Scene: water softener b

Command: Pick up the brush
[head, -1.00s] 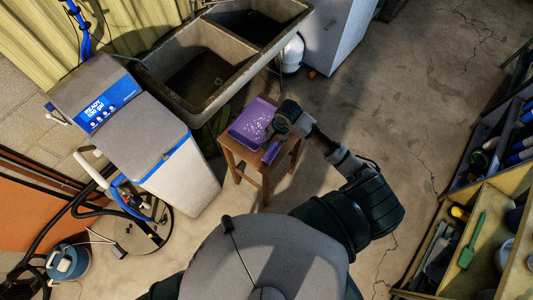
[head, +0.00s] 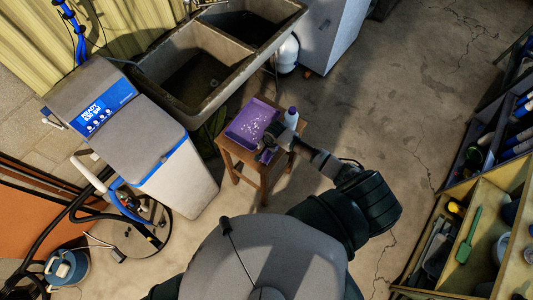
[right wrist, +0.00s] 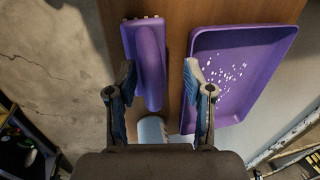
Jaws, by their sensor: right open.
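The purple brush (right wrist: 150,62) lies on the small wooden stool (head: 231,144), with pale bristles at its far end in the right wrist view. In the head view it is mostly hidden by my right gripper (head: 270,143). My right gripper (right wrist: 160,78) is open, and the near part of the brush shows between its two fingers, closer to the left one. I cannot tell how high the fingers are above it. My left gripper is not in view.
A purple tray (head: 249,124) with white specks lies beside the brush. A white bottle (head: 291,117) stands at the stool's right edge, and it also shows between the fingers (right wrist: 153,130). A concrete sink (head: 190,103) is behind, and a water softener (head: 150,135) stands left.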

